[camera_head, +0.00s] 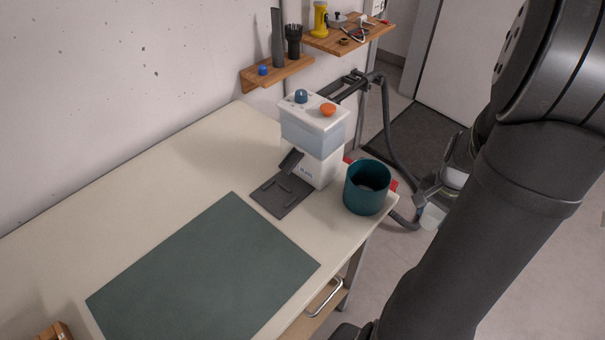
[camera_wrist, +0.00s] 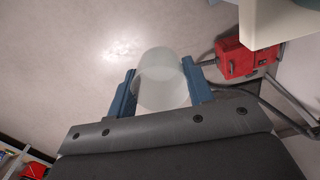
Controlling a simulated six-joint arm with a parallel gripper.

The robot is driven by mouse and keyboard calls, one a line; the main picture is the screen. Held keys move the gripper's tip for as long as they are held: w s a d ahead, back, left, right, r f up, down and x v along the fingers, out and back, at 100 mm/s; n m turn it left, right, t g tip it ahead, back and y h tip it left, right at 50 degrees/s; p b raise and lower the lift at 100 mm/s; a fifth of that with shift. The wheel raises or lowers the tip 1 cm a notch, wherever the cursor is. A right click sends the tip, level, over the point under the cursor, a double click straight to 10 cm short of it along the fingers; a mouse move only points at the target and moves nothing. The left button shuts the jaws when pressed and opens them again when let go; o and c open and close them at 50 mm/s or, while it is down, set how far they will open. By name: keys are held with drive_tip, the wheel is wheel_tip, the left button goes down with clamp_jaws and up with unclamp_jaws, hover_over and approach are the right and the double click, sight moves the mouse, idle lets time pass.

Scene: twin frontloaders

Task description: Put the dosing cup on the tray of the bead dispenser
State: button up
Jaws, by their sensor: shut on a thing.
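The bead dispenser (camera_head: 315,132) is a white and pale blue box with a blue knob and an orange cap on top, at the back right of the table. Its dark grey tray (camera_head: 283,196) lies flat in front, under a dark chute, and looks empty. The dosing cup is a pale translucent cup; in the wrist view (camera_wrist: 161,80) it sits between the two blue fingers of my gripper (camera_wrist: 160,88). In the head view the cup (camera_head: 433,215) shows partly, beyond the table's right edge, to the right of the dispenser. My gripper is shut on it.
A teal bin (camera_head: 367,188) stands at the table's right corner, between the cup and the dispenser tray. A red object (camera_wrist: 246,58) shows close by in the wrist view. A green mat (camera_head: 205,270) covers the front of the table. Wall shelves (camera_head: 277,72) hold tools behind.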

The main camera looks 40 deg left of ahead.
drive_tip(key=w+d+f+n, duration=0.1)
drive_tip(key=w+d+f, duration=0.8)
drive_tip(key=w+f, duration=0.15)
drive_tip(key=s+a+r+n, duration=0.2)
drive_tip(key=s+a+r, duration=0.35)
drive_tip(key=s, duration=0.45)
drive_tip(key=s+a+r+n, duration=0.35)
drive_tip(key=s+r, duration=0.35)
drive_tip(key=s, duration=0.3)
drive_tip(key=s+a+r+n, duration=0.2)
drive_tip(key=s+a+r, duration=0.35)
drive_tip(key=s, duration=0.55)
wheel_tip(320, 180, up, 5)
drive_tip(key=m, duration=0.7)
hover_over(277, 196)
wheel_tip(277, 196, down, 9)
drive_tip(key=shift+f, duration=0.1)
drive_tip(key=shift+f, duration=0.1)
drive_tip(key=o, duration=0.9)
drive_tip(key=shift+o, duration=0.2)
